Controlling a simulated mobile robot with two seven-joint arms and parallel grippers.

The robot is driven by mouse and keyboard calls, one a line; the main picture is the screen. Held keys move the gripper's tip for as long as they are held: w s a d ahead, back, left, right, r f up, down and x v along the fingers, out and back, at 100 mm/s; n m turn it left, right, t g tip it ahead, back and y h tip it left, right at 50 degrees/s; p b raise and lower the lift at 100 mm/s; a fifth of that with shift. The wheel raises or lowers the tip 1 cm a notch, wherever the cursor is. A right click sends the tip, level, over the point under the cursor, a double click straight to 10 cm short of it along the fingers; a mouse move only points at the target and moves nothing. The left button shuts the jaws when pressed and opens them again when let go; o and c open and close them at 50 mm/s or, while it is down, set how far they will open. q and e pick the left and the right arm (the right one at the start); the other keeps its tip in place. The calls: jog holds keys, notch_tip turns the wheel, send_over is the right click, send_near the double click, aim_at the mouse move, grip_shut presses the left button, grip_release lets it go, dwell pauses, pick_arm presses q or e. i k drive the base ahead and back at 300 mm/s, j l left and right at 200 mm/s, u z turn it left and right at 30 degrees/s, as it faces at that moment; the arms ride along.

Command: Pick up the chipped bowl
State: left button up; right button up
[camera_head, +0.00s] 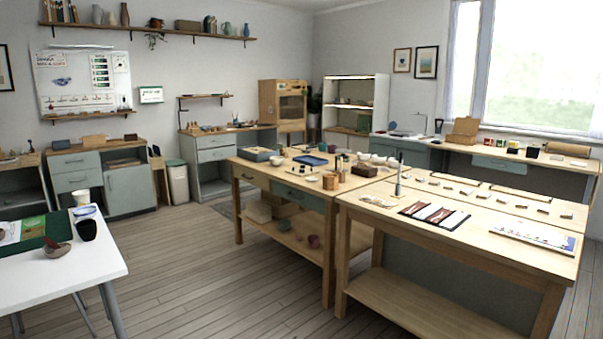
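A small greyish bowl (55,251) with a dark reddish-brown piece at its rim sits on the white table (30,280) at the lower left. It may be the chipped bowl, but a chip is too small to make out. Several small pale bowls (377,159) stand on the wooden table in the middle, and I cannot tell whether any is chipped. Neither of my grippers shows.
A dark cup (86,229), a white cup (82,197) and a green mat (32,234) share the white table. The wooden worktable (400,222) carries tools and small pieces. Open wooden floor (200,265) lies between the tables.

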aim_at(274, 161)
jog(key=i+u, duration=0.2)
jog(key=i, duration=2.7)
jog(key=i+l, duration=0.15)
jog(key=i, duration=2.3)
